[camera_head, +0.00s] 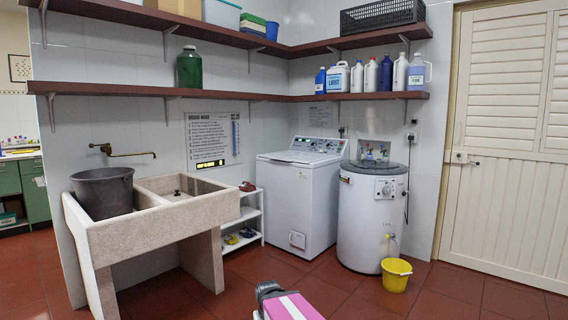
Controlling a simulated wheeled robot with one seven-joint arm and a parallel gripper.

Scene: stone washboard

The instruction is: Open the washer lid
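The white top-loading washer (298,200) stands against the back wall, right of the stone sink. Its lid (297,157) lies flat and looks closed on top, in front of the raised control panel (318,145) with its knobs. A dark shape on the lid's front part may be a handle or recess; it is too small to tell. The washer's front and left side face me and nothing blocks the lid.
A white cylindrical heater (372,215) stands close on the washer's right, with a yellow bucket (396,274) before it. A low shoe rack (243,222) and the stone sink (150,222) are left. Wall shelves (230,94) hang above.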

